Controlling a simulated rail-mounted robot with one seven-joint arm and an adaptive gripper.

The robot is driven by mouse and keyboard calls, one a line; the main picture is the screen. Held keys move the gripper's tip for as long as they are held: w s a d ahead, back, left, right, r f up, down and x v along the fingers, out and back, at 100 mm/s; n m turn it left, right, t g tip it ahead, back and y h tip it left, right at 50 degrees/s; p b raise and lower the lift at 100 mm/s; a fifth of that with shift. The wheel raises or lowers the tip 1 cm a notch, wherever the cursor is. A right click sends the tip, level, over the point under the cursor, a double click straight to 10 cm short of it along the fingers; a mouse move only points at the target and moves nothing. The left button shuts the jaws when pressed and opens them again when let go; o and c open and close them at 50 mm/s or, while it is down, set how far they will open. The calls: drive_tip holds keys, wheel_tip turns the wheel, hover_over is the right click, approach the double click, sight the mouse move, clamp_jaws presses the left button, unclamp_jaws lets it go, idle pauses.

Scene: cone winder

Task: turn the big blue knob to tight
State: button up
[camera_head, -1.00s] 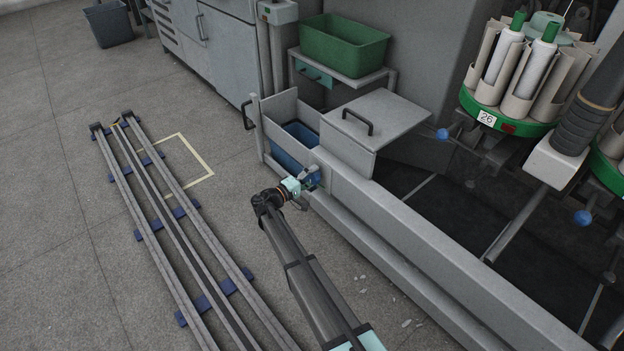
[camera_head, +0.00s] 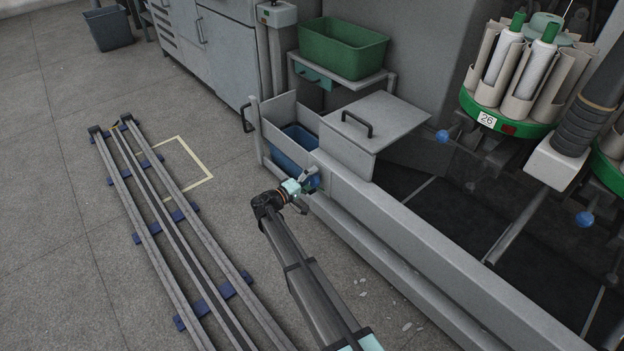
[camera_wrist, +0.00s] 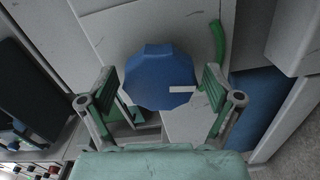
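The big blue knob (camera_wrist: 158,78) is faceted, with a white mark on its lower right part. In the wrist view it sits between the two fingers of my gripper (camera_wrist: 165,105). The fingers are spread, one on each side; a gap shows at the right finger, and the left finger is close to the knob's edge. A curved green mark (camera_wrist: 217,42) is on the pale panel to the upper right of the knob.
A blue bin (camera_head: 286,153) stands in the frame just behind the gripper. A hinged grey lid with a black handle (camera_head: 357,124) is to the right. The long beam (camera_head: 420,246) runs toward the lower right. Floor rails (camera_head: 160,215) lie to the left, with open floor between.

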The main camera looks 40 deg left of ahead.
drive_tip(key=shift+s, duration=0.15)
drive_tip(key=s+a, duration=0.2)
drive_tip(key=s, duration=0.9)
drive_tip(key=shift+s, duration=0.3)
drive_tip(key=shift+a, duration=0.2)
